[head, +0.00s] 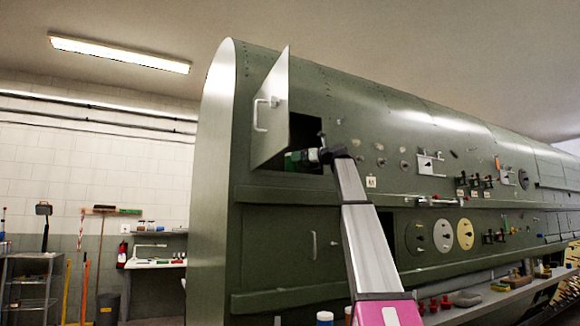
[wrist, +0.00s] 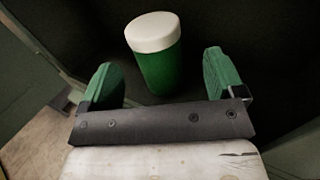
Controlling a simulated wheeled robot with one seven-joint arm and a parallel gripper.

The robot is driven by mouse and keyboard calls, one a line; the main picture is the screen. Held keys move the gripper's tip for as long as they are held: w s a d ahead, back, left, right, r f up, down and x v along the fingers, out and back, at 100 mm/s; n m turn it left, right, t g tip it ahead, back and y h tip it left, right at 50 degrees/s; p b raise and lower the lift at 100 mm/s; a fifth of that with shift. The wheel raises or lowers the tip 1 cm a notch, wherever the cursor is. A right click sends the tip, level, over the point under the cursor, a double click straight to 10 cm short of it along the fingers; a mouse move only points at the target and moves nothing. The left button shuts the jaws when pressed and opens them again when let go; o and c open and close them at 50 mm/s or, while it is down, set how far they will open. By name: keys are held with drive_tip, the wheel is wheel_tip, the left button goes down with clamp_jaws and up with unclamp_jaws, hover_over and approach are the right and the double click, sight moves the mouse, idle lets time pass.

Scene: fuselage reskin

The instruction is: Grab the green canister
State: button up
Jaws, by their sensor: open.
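The green canister (wrist: 160,68) with a white lid stands inside a dark compartment in the wrist view, slightly tilted in the picture. My gripper (wrist: 162,85) is open, with one green-padded finger on each side of the canister. The canister's lower part is between or just beyond the fingers, and neither finger visibly touches it. In the head view, my gripper (head: 306,157) reaches into the opening behind the open hatch door (head: 272,110). The canister cannot be made out clearly there.
The green fuselage (head: 400,120) carries handles, valves and round plates right of the opening. The hatch door stands out on the left of the opening. A shelf with small items (head: 480,305) runs along the lower right. A workbench (head: 155,264) stands at the left wall.

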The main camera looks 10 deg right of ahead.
drive_tip(key=shift+x, duration=2.75)
drive_tip(key=shift+s+a, duration=0.1)
drive_tip(key=shift+c, duration=0.3)
drive_tip(key=c, duration=1)
